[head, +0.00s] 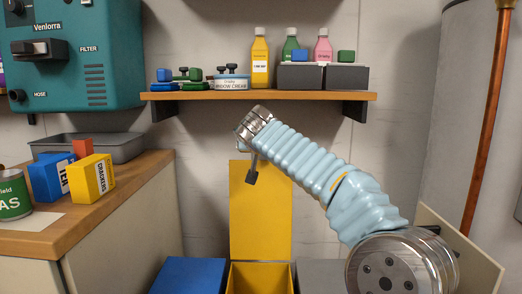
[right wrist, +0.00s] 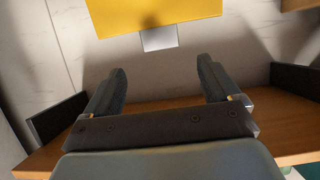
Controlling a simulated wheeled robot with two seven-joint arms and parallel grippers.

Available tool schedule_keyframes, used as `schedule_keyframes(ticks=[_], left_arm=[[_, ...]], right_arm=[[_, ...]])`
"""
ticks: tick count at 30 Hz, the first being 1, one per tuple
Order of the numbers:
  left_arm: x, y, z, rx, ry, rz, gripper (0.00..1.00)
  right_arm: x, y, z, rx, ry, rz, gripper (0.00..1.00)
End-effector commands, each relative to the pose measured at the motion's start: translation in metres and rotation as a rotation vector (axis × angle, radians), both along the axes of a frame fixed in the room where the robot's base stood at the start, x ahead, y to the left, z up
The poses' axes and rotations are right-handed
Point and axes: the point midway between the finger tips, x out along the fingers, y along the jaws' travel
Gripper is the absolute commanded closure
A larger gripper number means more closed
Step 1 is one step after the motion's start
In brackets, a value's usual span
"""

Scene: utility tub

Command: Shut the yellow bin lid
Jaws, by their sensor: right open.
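The yellow bin lid (head: 260,220) stands open and upright against the back wall in the head view. Below it is the yellow bin (head: 261,280), cut off by the bottom edge. My right gripper (head: 252,178) is in front of the lid's upper part, with its fingers partly hidden behind the arm. In the right wrist view my right gripper (right wrist: 162,72) is open and empty. The yellow lid (right wrist: 150,14) shows beyond the fingertips, with a pale grey tab (right wrist: 159,38) on its edge pointing between them. I cannot tell the exact gap. My left gripper is out of view.
A blue bin top (head: 188,276) and a grey one (head: 320,275) flank the yellow bin. A wooden shelf (head: 220,96) with bottles and small items hangs above the lid. A wooden counter (head: 120,205) with boxes and a can (head: 14,198) stands at the left.

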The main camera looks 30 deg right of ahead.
Motion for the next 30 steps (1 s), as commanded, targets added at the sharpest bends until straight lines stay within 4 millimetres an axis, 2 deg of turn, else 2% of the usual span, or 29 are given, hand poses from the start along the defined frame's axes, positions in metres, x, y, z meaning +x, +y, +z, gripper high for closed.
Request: schedule_keyframes(ticks=[6, 12, 18, 26, 30], left_arm=[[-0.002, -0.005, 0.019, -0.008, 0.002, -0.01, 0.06], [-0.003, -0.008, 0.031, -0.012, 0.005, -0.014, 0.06], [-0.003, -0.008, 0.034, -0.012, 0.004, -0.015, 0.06], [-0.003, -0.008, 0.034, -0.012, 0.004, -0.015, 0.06], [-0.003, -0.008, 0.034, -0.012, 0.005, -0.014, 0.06]], right_arm=[[0.041, -0.026, -0.018, -0.002, 0.005, -0.002, 0.11], [0.07, -0.042, -0.032, 0.0, 0.004, 0.0, 0.11], [0.081, -0.049, -0.039, 0.0, 0.001, 0.003, 0.11], [0.082, -0.05, -0.04, 0.0, 0.001, 0.003, 0.11], [0.082, -0.049, -0.04, 0.0, 0.001, 0.003, 0.31]])
